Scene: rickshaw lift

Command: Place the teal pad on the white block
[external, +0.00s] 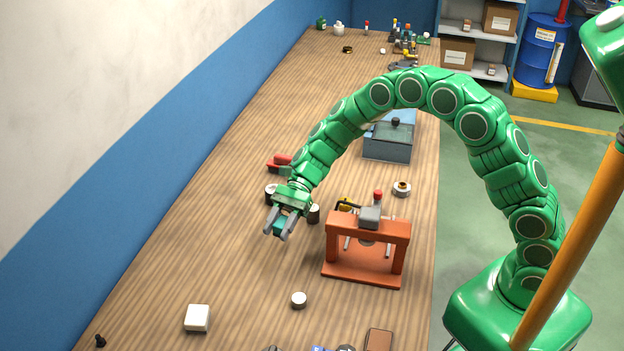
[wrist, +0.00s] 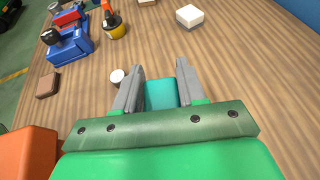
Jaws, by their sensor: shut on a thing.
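The teal pad (wrist: 161,95) sits between the two grey fingers of my gripper (wrist: 160,75) in the wrist view. My gripper is shut on it. The white block (external: 197,318) lies on the table near the front left, apart from my gripper. In the wrist view the white block (wrist: 189,17) is at the top, beyond the fingertips, with its upper face bare.
An orange press frame (external: 366,245) stands to the right of my gripper. A small white-topped cylinder (external: 299,299) lies in front. A brown block (external: 378,340) is at the front edge of view. The wood between my gripper and the white block looks clear.

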